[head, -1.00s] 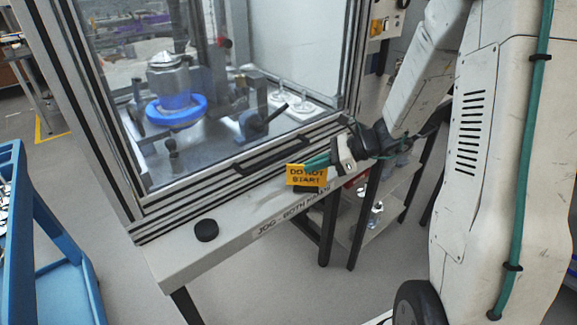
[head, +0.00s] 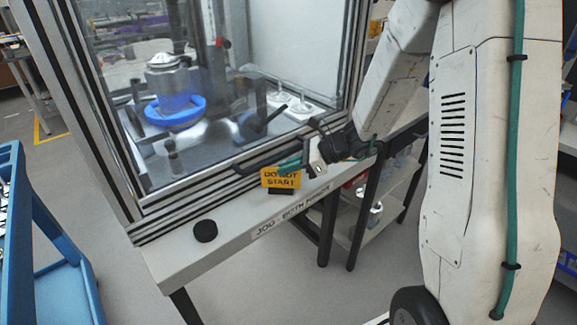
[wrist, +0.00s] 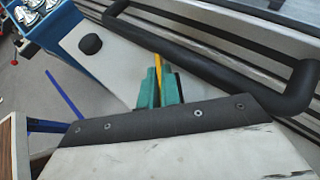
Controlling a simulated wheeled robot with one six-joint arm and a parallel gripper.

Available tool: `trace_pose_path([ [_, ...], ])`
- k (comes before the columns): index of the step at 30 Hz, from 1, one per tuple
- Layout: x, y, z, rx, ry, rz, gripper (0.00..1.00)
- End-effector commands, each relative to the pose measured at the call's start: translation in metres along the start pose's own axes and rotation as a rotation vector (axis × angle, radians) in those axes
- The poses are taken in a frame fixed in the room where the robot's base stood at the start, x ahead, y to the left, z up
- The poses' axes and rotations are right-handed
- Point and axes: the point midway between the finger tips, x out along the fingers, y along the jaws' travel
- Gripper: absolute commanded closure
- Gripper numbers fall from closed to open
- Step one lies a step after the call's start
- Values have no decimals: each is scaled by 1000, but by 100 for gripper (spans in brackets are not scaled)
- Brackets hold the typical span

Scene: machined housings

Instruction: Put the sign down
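The yellow sign (head: 281,177) reads "DO NOT START" and stands upright on a small black foot. It is over the pale ledge (head: 240,240) in front of the machine door; I cannot tell whether its foot touches the ledge. My gripper (head: 289,164) reaches in from the right, its green fingers at the top of the sign. In the wrist view the sign (wrist: 159,70) shows edge-on as a thin yellow strip between the two green fingers (wrist: 159,92), which are closed on it. The sign's foot is hidden in that view.
A black door handle (wrist: 210,62) runs close beside the sign and fingers. A round black knob (head: 205,231) sits on the ledge to the left, with bare ledge between. A blue cart (head: 60,290) stands at the left. Lettering marks the ledge's front face.

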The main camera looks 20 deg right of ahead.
Motion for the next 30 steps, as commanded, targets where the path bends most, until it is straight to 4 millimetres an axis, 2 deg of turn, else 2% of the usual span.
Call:
trace_pose_path([
  [10, -1, 0, 1, -1, 0, 0, 86],
  [13, -7, 0, 3, -1, 0, -1, 86],
  [17, -28, -1, 3, -1, -1, -5, 86],
  [24, -82, -1, 3, -2, 0, -6, 86],
  [30, -112, -1, 3, -1, 0, -3, 86],
])
